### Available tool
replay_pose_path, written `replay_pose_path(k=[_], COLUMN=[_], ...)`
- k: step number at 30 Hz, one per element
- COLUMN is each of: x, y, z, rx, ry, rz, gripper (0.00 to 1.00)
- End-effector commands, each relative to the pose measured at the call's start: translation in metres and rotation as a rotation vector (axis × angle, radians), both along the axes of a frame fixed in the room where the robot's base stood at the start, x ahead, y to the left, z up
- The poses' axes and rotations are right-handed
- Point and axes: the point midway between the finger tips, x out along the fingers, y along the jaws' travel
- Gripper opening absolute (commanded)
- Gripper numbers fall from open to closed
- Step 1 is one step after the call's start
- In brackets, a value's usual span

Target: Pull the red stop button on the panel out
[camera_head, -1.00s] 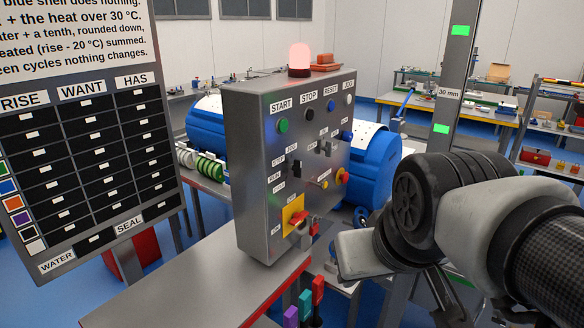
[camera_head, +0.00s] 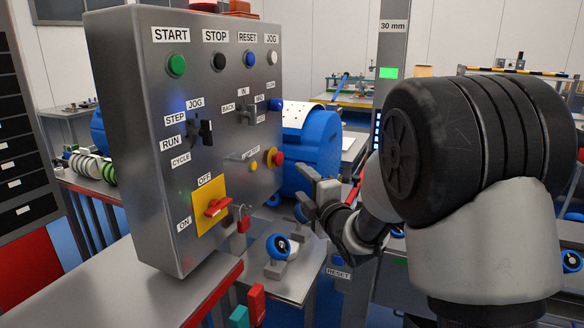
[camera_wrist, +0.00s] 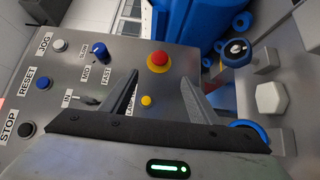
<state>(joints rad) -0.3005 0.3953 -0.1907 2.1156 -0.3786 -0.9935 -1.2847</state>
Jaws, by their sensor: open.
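The red stop button (camera_head: 276,158) is a round red mushroom head on a yellow base, low on the right side of the grey panel (camera_head: 140,110). In the wrist view the red button (camera_wrist: 158,59) lies ahead of the fingertips, upper middle. My gripper (camera_head: 312,195) is to the right of the button in the head view, apart from it. In the wrist view its two fingers (camera_wrist: 158,85) are spread with nothing between them but the panel face behind. A small yellow button (camera_wrist: 147,100) shows between the fingers.
A red rotary switch (camera_head: 217,207) on a yellow plate and a red padlock (camera_head: 242,222) sit lower on the panel. Blue-wheeled valves (camera_head: 277,246) stand below my gripper. A blue drum (camera_head: 315,150) is behind the panel.

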Motion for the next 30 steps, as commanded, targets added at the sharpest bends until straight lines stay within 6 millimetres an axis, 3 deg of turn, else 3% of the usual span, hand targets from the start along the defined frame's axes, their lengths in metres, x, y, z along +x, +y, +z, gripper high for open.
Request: replay_pose_path(k=[21, 30], x=[0.129, 0.149], y=[0.06, 0.069], z=[0.0, 0.001], rx=[0.004, 0.004], ry=[0.002, 0.004], rz=[-0.002, -0.003], gripper=[0.55, 0.55])
